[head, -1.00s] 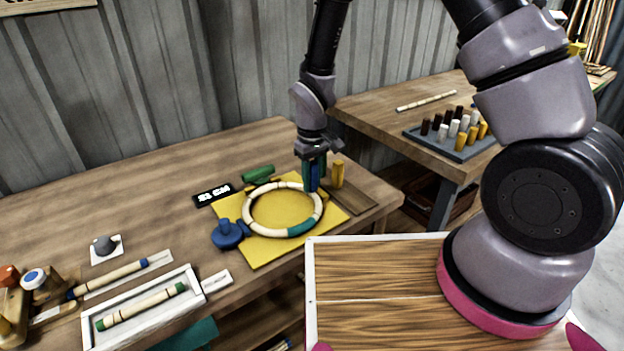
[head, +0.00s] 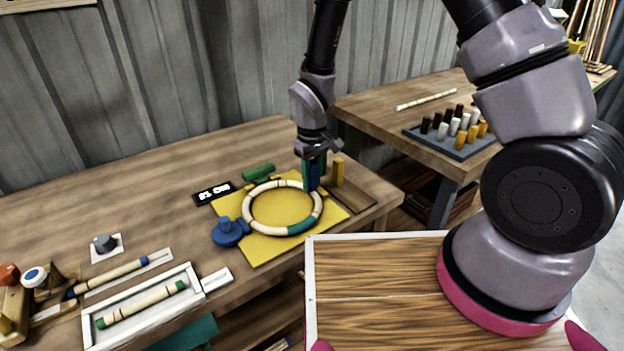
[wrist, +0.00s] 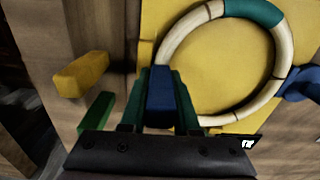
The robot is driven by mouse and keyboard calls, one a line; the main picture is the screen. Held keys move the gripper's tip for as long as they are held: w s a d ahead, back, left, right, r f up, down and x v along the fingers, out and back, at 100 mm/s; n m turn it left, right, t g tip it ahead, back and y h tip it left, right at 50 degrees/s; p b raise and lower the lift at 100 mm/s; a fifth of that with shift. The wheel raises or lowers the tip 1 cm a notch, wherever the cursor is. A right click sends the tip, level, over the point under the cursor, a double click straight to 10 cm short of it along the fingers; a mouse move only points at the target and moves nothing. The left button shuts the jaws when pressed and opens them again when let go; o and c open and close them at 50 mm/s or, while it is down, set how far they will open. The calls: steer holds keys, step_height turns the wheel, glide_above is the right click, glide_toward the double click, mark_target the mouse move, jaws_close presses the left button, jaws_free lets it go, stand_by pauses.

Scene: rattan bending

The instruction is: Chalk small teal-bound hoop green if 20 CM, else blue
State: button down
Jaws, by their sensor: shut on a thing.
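The hoop (head: 254,226), pale cane with a teal binding (head: 301,223), lies flat on a yellow mat (head: 262,254). It also shows in the wrist view (wrist: 180,40), with its teal part at the top. My gripper (head: 313,178) is at the hoop's right edge and points down. In the wrist view its green fingers are shut on a blue chalk (wrist: 160,90), close beside the hoop's rim. A green chalk (wrist: 97,122) and a yellow chalk (wrist: 80,75) stand beside the fingers. A small black display (head: 212,193) shows white characters ending in CM; its digits are unclear.
A blue knobbed piece (head: 230,233) touches the hoop's left side, and a green piece (head: 258,172) lies behind it. A white-framed tray (head: 150,307) holds a cane stick at the lower left. The bench's back left is clear.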

mark_target(313, 162)
steer(key=shift+r, duration=3.45)
steer(key=shift+d, duration=0.1)
